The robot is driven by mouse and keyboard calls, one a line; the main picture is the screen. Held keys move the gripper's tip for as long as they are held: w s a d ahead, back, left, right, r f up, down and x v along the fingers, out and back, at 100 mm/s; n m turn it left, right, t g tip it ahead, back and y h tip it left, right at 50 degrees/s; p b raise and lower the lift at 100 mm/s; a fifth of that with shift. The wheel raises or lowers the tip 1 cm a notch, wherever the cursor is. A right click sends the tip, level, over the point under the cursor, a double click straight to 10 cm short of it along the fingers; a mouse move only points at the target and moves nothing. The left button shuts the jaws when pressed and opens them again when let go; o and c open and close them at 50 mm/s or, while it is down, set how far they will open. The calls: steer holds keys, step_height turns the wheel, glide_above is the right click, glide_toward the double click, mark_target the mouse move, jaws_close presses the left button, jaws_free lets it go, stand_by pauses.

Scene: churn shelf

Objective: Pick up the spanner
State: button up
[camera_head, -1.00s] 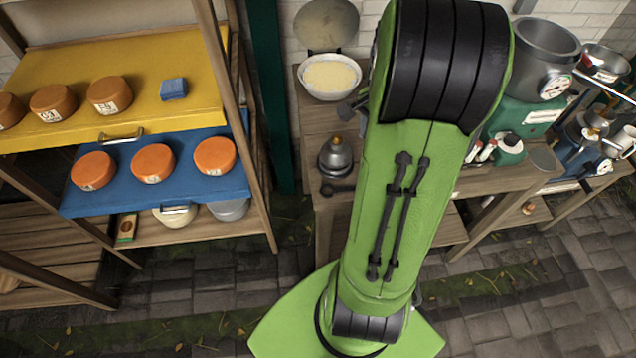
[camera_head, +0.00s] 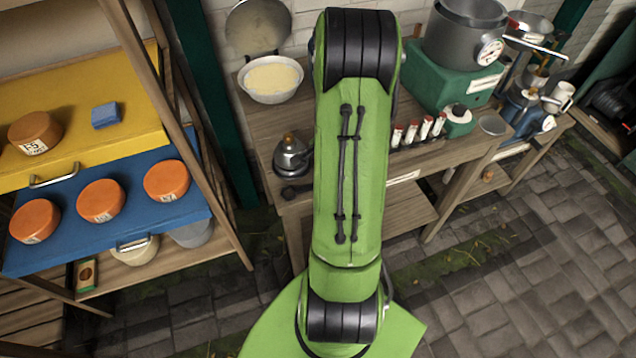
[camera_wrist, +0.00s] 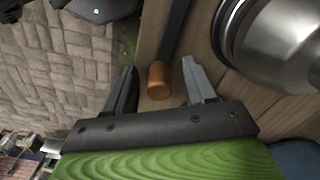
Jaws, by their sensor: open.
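A dark bar-shaped tool (camera_wrist: 177,28) with a short wooden end (camera_wrist: 158,80) lies on the wooden bench in the wrist view; it may be the spanner, but I cannot tell for sure. My gripper (camera_wrist: 158,64) is open, with a finger on either side of the wooden end and gaps at both sides. In the head view a small dark tool end (camera_head: 297,190) shows on the bench beside my arm, which hides the rest of it. My gripper is hidden in that view.
A steel kettle-like vessel (camera_head: 292,155) stands close by the tool; a large steel body (camera_wrist: 285,45) is right of my gripper in the wrist view. Cheese shelves stand left.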

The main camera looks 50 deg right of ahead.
jaws_close()
stand_by(0.3)
